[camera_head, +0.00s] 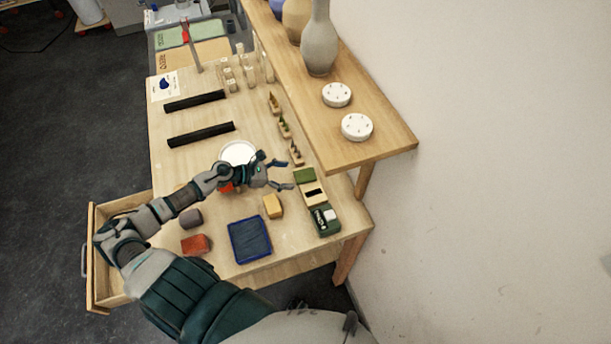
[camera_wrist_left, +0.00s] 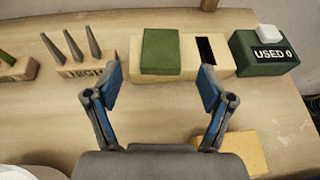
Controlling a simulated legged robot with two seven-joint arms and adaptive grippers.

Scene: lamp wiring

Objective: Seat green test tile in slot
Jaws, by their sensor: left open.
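The green test tile (camera_wrist_left: 161,50) lies flat on the left part of a pale wooden block (camera_wrist_left: 188,67) in the left wrist view. The dark slot (camera_wrist_left: 207,49) is open in the block's top, right of the tile. In the head view the tile (camera_head: 304,175) is at the far end of the block and the slot (camera_head: 313,192) shows nearer. My left gripper (camera_head: 284,174) is open and empty, beside the block. In the wrist view its fingertips (camera_wrist_left: 160,88) stand apart in front of the block, and the tile appears between them, untouched. My right gripper is not in view.
A green "USED" box (camera_head: 325,220) with a white piece on it adjoins the block. A yellow block (camera_head: 272,206), blue tray (camera_head: 250,240) and red block (camera_head: 196,244) lie nearer. Small wooden holders (camera_head: 296,153) line the back. A raised shelf (camera_head: 385,146) overhangs behind.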

